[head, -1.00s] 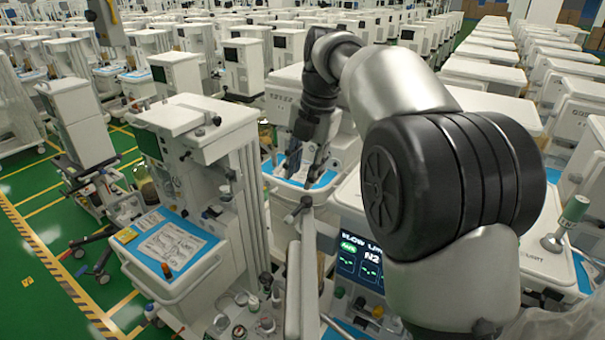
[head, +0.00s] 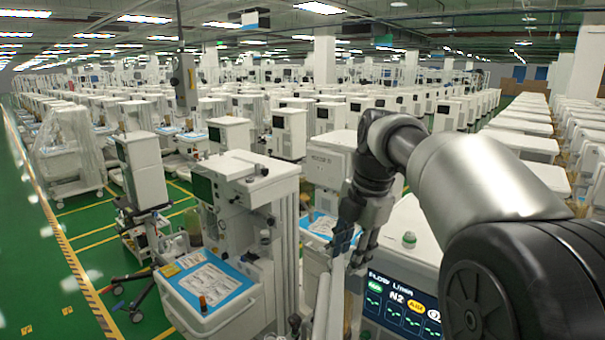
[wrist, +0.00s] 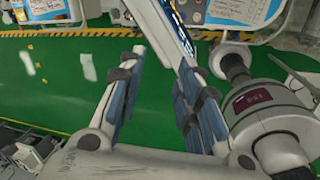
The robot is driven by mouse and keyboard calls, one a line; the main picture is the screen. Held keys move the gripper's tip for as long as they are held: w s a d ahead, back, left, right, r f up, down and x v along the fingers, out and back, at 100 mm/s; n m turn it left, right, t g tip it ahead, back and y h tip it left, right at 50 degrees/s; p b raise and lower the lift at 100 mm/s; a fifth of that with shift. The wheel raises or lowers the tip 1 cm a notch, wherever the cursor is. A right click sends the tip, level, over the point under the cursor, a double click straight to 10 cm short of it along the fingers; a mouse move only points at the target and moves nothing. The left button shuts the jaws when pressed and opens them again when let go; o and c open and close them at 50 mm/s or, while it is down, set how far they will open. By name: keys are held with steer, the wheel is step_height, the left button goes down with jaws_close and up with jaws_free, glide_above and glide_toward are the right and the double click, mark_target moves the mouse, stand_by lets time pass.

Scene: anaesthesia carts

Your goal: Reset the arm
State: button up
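My arm comes in from the right side of the head view and bends down at its far end. My gripper (head: 349,245) hangs below the wrist, in front of the carts and above the blue-lined tray (head: 322,224) of a cart. In the wrist view my gripper (wrist: 157,80) has its two fingers spread apart, with green floor showing between them. Nothing is held between the fingers.
A cart with a blue tray and papers (head: 211,283) stands left of my gripper. A lit display (head: 400,305) stands below the arm. In the wrist view a grey cylindrical fitting (wrist: 270,115) is close beside the right finger. Green floor (head: 60,290) is open at far left.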

steer(key=s+d+f+m+t+b, duration=0.1)
steer(key=s+d+f+m+b, duration=0.1)
steer(key=s+f+m+b, duration=0.8)
steer(key=s+d+f+m+t+h+b, duration=0.1)
steer(key=s+d+f+m+t+b, duration=0.1)
steer(key=s+f+m+b, duration=0.9)
steer(key=s+f+m, duration=0.4)
steer(key=s+f, duration=0.4)
steer(key=f, duration=0.2)
steer(key=shift+s+d+h, duration=0.2)
steer(key=shift+d+h, duration=0.1)
steer(key=shift+d, duration=0.05)
